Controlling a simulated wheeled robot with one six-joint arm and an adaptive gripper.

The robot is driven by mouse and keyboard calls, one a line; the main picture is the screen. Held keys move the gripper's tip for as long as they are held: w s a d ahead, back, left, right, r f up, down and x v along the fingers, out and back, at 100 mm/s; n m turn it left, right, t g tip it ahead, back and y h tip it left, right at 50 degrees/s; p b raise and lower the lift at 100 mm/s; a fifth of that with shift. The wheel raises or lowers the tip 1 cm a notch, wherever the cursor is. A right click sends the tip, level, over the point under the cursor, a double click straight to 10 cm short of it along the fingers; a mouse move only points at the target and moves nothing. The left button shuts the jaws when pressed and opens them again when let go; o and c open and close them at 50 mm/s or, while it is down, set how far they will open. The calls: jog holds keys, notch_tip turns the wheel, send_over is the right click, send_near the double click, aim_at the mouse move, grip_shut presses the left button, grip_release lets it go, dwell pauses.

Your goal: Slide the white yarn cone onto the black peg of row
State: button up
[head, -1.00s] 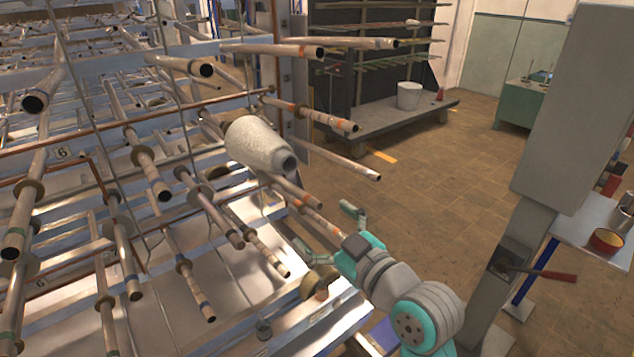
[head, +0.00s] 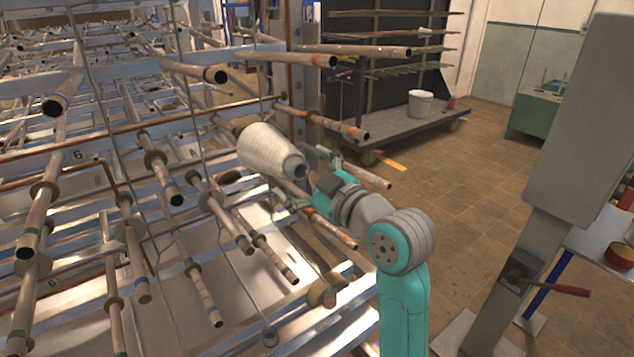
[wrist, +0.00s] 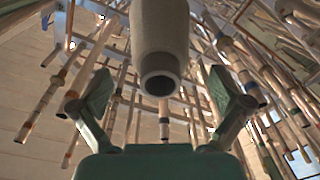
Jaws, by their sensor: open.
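The white yarn cone (head: 268,150) lies sideways among the rack's pegs, its narrow end with a dark hole facing right. It shows above my gripper in the wrist view (wrist: 160,35), with its open end facing the camera. I cannot tell which peg, if any, carries it. My gripper (head: 307,178) is open, close to the narrow end, with one finger above and one below it in the head view. In the wrist view the spread fingers (wrist: 165,92) hold nothing. I cannot single out a black peg; the visible pegs are brownish tubes with dark open ends.
The rack's many pegs (head: 205,300) stick out around the cone and close to my gripper. A grey post (head: 575,130) stands at the right. A dark cart with a white bucket (head: 420,103) is at the back. The tiled floor (head: 460,180) between is clear.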

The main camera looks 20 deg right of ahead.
jog(key=shift+x, duration=1.75)
jog(key=c, duration=1.6)
jog(key=shift+f+x, duration=0.1)
jog(key=shift+x, duration=1.4)
jog(key=shift+f+x, duration=0.15)
jog(key=shift+x, duration=1.35)
jog(key=o, duration=1.6)
jog(key=shift+d, duration=0.15)
jog(key=v, duration=1.2)
